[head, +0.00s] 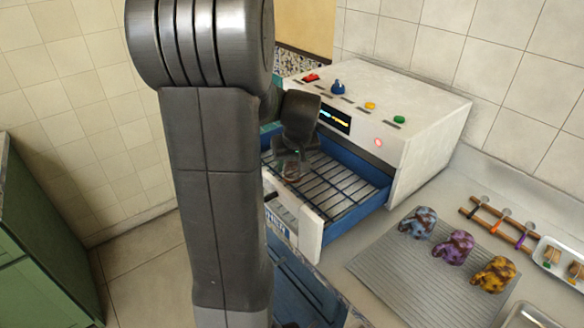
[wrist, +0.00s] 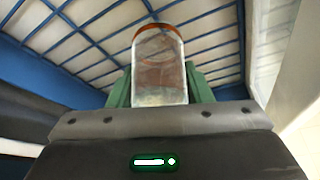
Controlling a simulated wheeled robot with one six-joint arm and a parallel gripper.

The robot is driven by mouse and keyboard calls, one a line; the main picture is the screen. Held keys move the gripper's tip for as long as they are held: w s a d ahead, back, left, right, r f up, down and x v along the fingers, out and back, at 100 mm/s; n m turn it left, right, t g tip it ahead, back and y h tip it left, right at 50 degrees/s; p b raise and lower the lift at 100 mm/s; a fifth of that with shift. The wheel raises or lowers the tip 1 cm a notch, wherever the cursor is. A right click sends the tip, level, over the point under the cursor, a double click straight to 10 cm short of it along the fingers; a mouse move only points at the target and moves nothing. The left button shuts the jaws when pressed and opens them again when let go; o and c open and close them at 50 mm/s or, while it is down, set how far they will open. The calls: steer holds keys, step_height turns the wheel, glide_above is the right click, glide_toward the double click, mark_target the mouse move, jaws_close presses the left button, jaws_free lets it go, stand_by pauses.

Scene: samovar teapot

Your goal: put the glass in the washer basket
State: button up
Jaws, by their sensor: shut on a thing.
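My gripper (head: 290,155) is shut on the clear glass (wrist: 160,80), which has an orange rim. In the wrist view the glass sits between the green fingers, rim away from the palm, with the basket's wire grid behind it. In the head view the glass (head: 291,172) is small and partly hidden by my gripper, over the left part of the washer basket (head: 345,191). The basket is a pulled-out blue-framed wire rack in the white washer (head: 420,130). I cannot tell whether the glass touches the wires.
My arm hides much of the left-centre. The washer's open front door panel (head: 310,235) stands before the basket. To the right, several mottled teapot-like things (head: 455,247) stand on a grey ribbed mat (head: 400,290), beside a wooden rack (head: 500,222) and a white tray (head: 545,255).

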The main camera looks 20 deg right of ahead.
steer(key=shift+f, duration=0.9)
steer(key=shift+f, duration=0.15)
steer(key=o, duration=1)
steer(key=shift+r, duration=0.3)
steer(key=v, duration=1.1)
steer(key=shift+s+r, duration=0.15)
steer(key=shift+r, duration=0.2)
